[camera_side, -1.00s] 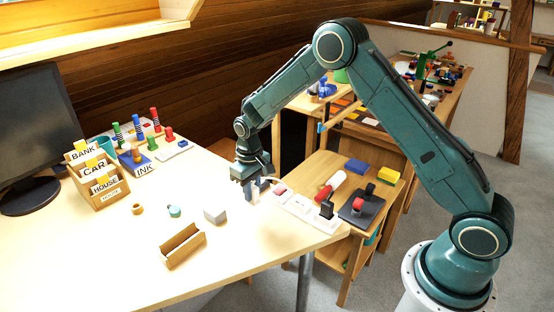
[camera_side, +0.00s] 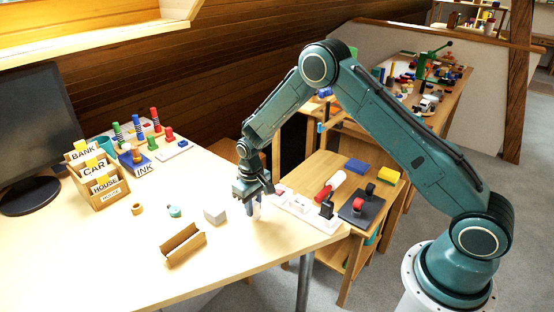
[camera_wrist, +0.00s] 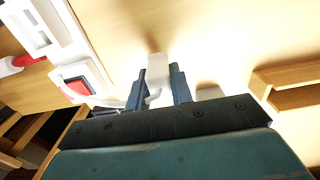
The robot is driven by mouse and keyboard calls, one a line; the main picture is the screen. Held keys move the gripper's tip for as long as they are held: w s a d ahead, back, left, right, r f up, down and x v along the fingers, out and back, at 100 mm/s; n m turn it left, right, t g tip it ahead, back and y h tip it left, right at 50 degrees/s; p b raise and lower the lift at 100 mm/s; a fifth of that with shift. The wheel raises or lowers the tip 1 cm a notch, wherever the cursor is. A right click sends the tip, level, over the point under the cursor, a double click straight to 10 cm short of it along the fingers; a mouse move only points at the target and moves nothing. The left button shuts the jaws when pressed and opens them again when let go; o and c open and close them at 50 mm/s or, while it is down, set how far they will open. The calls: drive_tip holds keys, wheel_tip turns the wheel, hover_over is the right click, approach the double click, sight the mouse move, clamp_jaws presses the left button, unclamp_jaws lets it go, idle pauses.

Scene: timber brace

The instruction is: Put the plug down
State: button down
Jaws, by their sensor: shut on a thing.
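My gripper (camera_side: 254,203) is shut on a pale plug (camera_side: 256,212) over the desk, just left of the white power strip. In the wrist view the plug (camera_wrist: 157,72) stands between the two dark fingers (camera_wrist: 159,84). A white cord (camera_wrist: 108,103) curves from beside the fingers towards the strip. The power strip (camera_side: 298,208) lies along the desk's right edge; a black plug (camera_side: 327,207) stands in it. In the wrist view the strip (camera_wrist: 42,28) is at upper left, with a red switch (camera_wrist: 79,87). Whether the held plug touches the desk I cannot tell.
A grey block (camera_side: 215,215) and an open wooden holder (camera_side: 184,244) lie to the left. A small teal item (camera_side: 174,211) and a wooden ring (camera_side: 137,208) are farther left. The desk's front (camera_side: 235,265) is clear. A lower side table (camera_side: 318,167) stands right.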

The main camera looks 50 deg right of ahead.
drive_tip(key=shift+f, duration=0.35)
drive_tip(key=c, duration=1.2)
unclamp_jaws()
drive_tip(key=shift+c, duration=0.2)
drive_tip(key=shift+r, duration=0.1)
wheel_tip(320, 180, up, 13)
drive_tip(key=shift+f, duration=0.2)
